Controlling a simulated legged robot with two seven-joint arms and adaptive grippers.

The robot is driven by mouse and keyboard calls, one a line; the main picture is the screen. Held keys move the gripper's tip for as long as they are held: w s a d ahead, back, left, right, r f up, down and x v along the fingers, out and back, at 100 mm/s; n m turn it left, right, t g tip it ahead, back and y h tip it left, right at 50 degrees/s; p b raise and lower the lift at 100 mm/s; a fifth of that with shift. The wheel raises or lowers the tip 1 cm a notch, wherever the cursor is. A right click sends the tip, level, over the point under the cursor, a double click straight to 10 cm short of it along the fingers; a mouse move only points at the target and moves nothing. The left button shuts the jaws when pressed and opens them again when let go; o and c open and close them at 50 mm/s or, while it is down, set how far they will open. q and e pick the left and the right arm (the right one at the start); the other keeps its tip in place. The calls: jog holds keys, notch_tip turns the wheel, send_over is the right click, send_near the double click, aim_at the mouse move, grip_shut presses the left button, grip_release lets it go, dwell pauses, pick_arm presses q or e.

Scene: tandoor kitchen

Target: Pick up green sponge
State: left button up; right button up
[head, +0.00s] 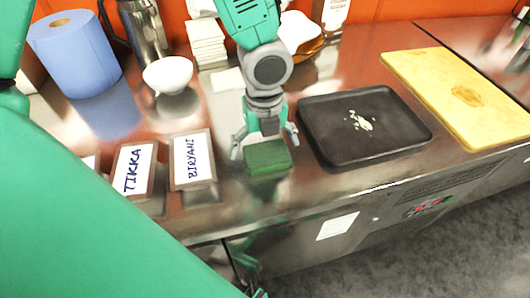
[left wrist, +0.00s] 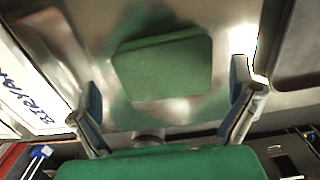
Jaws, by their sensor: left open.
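The green sponge (head: 267,158) lies flat on the shiny steel counter, near its front edge. It also shows in the left wrist view (left wrist: 165,65), in the upper middle, whole and unobstructed. My left gripper (head: 264,143) is open, pointing down at the sponge. Its fingers are spread to either side of the sponge, and in the left wrist view (left wrist: 166,85) gaps show between both fingers and the sponge. It does not hold the sponge. I do not see my right gripper.
A black tray (head: 320,140) with white scraps sits close on the right, beside a yellow cutting board (head: 430,75). BIRYANI (head: 193,160) and TIKKA (head: 133,171) labels stand left. A white bowl (head: 168,74) and blue paper roll (head: 75,55) are behind.

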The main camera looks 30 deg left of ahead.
pick_arm(q)
jog(key=shift+f, duration=0.8)
jog(key=shift+w+d+f, duration=0.1)
jog(key=shift+d+f, duration=0.05)
jog(key=shift+f, duration=0.15)
jog(key=shift+d, duration=0.15)
jog(key=shift+d+r, duration=0.1)
jog(key=shift+d, duration=0.1)
jog(key=c, duration=0.7)
jog(key=shift+a, duration=0.2)
jog(key=shift+c, duration=0.2)
pick_arm(e)
jog(key=shift+d+f, duration=0.25)
jog(key=shift+f, duration=0.05)
